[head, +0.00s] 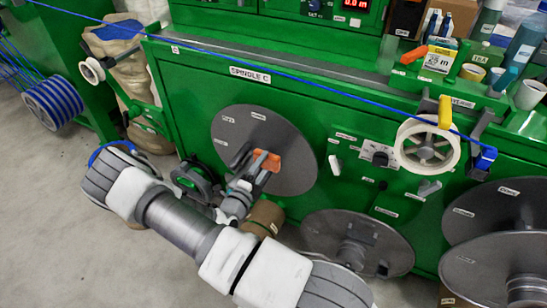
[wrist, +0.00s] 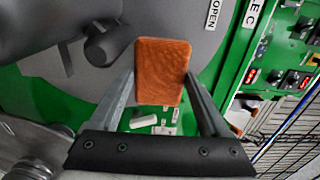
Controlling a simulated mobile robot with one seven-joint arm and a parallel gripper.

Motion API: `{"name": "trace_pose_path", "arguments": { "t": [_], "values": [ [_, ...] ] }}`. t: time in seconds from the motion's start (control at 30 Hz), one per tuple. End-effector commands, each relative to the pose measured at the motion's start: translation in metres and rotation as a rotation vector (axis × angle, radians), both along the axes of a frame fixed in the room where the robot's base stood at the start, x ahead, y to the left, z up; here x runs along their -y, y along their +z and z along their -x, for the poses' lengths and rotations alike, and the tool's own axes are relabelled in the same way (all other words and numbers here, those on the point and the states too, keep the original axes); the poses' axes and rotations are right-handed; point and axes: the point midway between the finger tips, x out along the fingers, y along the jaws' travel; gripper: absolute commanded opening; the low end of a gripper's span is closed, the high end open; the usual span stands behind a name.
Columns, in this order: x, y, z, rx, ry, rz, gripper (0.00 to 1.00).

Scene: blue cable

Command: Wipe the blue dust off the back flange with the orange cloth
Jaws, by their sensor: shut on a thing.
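The orange cloth (head: 271,162) is a small flat pad between the two fingers of my gripper (head: 263,167). In the wrist view, the cloth (wrist: 163,62) sticks out past the fingertips of my gripper (wrist: 163,88), which is shut on it. The back flange (head: 290,135) is the large grey disc under the SPINDLE C label on the green machine. My gripper is in front of its lower middle and hides part of it. The flange (wrist: 200,40) fills the upper part of the wrist view. I cannot tell if the cloth touches it. I see no blue dust on the visible part.
A control panel (head: 375,158) is right of the flange. Lower grey discs (head: 325,232) stand below right. A dark green device (head: 193,181) is left of my gripper.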

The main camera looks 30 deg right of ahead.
Motion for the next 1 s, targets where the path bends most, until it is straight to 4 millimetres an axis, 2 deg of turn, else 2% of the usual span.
{"name": "trace_pose_path", "arguments": {
  "t": [0.5, 0.73, 1.0],
  "values": [
    [0.045, 0.0, -0.026, 0.0, -0.001, 0.0, 0.36],
    [0.054, 0.0, -0.032, 0.0, -0.001, 0.0, 0.36],
    [0.055, 0.0, -0.033, 0.0, -0.001, 0.0, 0.36]
  ]
}}
